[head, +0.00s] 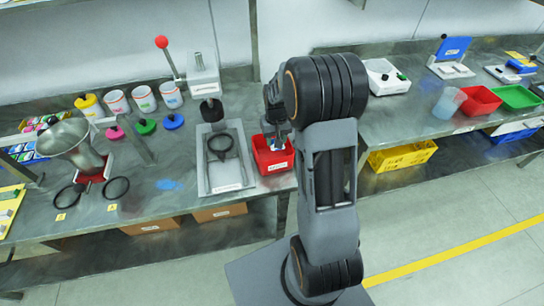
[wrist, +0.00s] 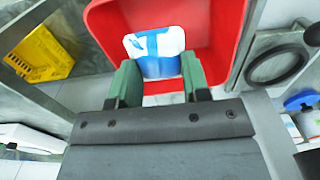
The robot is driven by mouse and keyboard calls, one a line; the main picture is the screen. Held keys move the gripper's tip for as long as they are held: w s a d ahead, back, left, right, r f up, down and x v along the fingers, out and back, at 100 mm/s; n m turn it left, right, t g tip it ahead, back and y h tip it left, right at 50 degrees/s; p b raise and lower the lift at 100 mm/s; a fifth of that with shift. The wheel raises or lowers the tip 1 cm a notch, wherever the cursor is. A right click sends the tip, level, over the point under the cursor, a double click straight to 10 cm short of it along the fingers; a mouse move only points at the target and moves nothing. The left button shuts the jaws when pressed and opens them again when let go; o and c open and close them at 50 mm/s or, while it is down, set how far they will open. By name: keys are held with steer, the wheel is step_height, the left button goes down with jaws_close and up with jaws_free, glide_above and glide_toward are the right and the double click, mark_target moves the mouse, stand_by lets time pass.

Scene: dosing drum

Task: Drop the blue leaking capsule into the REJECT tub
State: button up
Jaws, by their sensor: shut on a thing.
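The blue capsule (wrist: 160,67), with a white and blue upper part, is between the green fingers of my gripper (wrist: 160,85) in the wrist view. My gripper is shut on it. The red tub (wrist: 101,22) surrounds the capsule in that view; how far the capsule is below its rim cannot be told. In the head view the red tub (head: 272,166) stands at the right end of the left bench, with a white label whose text is too small to read. My gripper (head: 277,138) points down over it, partly hidden by my arm.
A metal tray (head: 231,185) with a black ring stands just left of the tub, below a lever press (head: 204,80). A blue smear (head: 169,184) lies on the bench. White pots and a steel funnel (head: 65,138) stand farther left. A yellow crate (head: 403,158) is under the right bench.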

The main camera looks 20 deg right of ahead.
steer(key=shift+f, duration=0.15)
steer(key=o, duration=1)
step_height(320, 180, up, 14)
steer(key=shift+f+b, duration=0.1)
steer(key=shift+b, duration=0.25)
stand_by(0.3)
steer(key=s+a+t, duration=0.1)
steer(key=s+a, duration=0.2)
steer(key=s, duration=0.2)
steer(key=s+a+n+t, duration=0.1)
steer(key=s+a, duration=0.2)
steer(key=s, duration=0.3)
steer(key=s+a+n+t, duration=0.1)
steer(key=s+a+t, duration=0.1)
steer(key=s, duration=0.4)
steer(key=shift+s+a+r, duration=0.1)
steer(key=shift+a+r, duration=0.05)
steer(key=shift+a, duration=0.3)
steer(key=shift+s+a+r, duration=0.1)
steer(key=shift+a, duration=0.35)
